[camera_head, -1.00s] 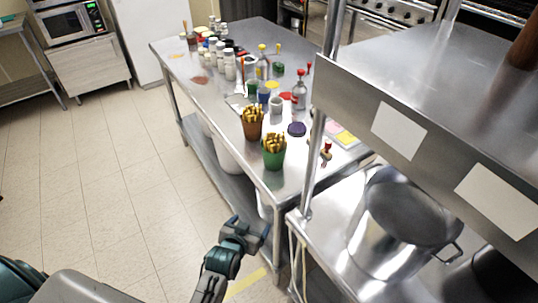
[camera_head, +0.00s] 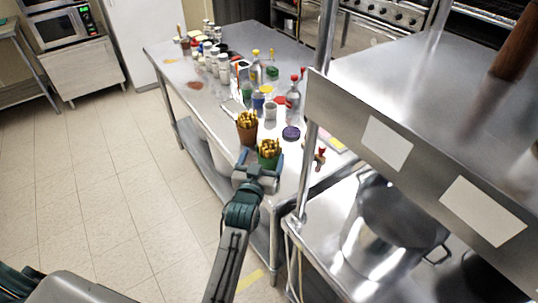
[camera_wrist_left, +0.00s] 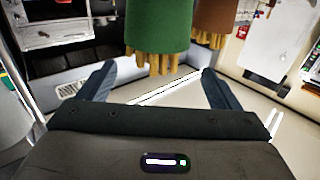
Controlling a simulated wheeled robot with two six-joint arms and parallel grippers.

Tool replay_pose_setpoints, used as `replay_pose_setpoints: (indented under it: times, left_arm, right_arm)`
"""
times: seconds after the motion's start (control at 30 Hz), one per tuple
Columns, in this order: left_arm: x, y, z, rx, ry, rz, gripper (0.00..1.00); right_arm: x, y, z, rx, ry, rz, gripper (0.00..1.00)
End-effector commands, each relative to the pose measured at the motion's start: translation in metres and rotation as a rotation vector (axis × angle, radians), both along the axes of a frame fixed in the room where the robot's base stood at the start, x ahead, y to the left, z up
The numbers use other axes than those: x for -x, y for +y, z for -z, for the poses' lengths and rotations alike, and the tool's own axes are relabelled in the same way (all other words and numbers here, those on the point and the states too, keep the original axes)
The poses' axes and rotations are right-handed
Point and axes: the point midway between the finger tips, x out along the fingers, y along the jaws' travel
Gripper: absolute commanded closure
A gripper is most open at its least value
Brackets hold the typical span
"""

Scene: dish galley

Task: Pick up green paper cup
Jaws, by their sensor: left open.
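The green paper cup (camera_head: 268,162), filled with yellow-brown sticks, stands near the front edge of the steel table. My left gripper (camera_head: 261,162) is open at the cup, its lower part partly hidden by the gripper in the head view. In the left wrist view, the scene appears upside down; the green cup (camera_wrist_left: 158,25) shows at the top centre, its sticks pointing down. The open fingers (camera_wrist_left: 158,72) lie to either side of it, with gaps between them and the cup. My right gripper is not in view.
A brown cup (camera_head: 246,137) of similar sticks stands close beside the green one; it also shows in the wrist view (camera_wrist_left: 214,18). A white cup (camera_head: 270,111), a dark purple lid (camera_head: 291,133) and bottles (camera_head: 293,97) stand behind. A shelf post (camera_head: 310,160) rises at right.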

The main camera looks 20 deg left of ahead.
Motion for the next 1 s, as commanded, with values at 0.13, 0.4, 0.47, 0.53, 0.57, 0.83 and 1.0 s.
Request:
replay_pose_setpoints:
  times: [0.13,0.4,0.47,0.53,0.57,0.83,1.0]
  left_arm:
    - [-0.011,0.0,0.0,-0.001,0.002,0.0,0.15]
    - [-0.048,-0.002,0.006,-0.002,0.001,0.0,0.15]
    - [-0.053,-0.002,0.006,-0.002,0.001,0.0,0.15]
    - [-0.056,-0.001,0.007,0.0,0.001,0.0,0.15]
    - [-0.056,-0.001,0.007,0.0,0.002,0.0,0.15]
    - [-0.056,-0.001,0.007,0.0,0.002,0.0,0.33]
    - [-0.056,-0.001,0.007,0.0,0.002,0.0,0.64]
  right_arm:
    - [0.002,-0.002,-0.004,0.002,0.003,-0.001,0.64]
    - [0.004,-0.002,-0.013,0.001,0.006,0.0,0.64]
    - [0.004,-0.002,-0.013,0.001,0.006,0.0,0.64]
    - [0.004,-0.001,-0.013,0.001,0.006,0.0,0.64]
    - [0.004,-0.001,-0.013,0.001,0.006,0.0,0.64]
    - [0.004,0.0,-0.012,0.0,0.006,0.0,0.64]
    - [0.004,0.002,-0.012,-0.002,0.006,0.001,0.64]
